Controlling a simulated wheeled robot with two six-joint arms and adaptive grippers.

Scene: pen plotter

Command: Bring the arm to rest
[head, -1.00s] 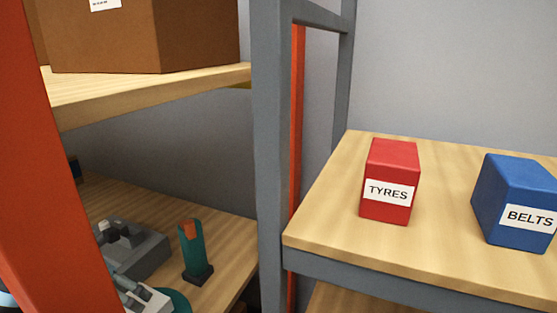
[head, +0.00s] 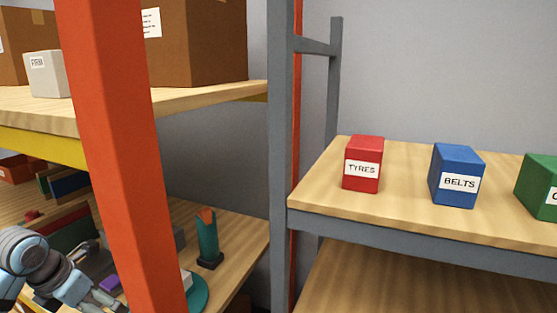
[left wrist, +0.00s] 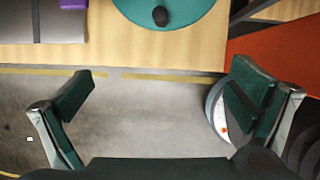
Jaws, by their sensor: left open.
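My left arm (head: 45,265) comes in at the lower left of the head view, over the lower shelf and behind the orange post. In the left wrist view my left gripper (left wrist: 165,92) is open, with its two dark green fingers wide apart and nothing between them. It points down past the wooden shelf edge (left wrist: 150,55), with grey floor below. My right gripper is in neither view.
The orange post (head: 110,150) stands close to my left arm. A teal disc (left wrist: 185,20) and a teal holder (head: 207,240) are on the lower shelf. Red (head: 362,165), blue (head: 457,177) and green (head: 538,185) boxes stand on the right shelf.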

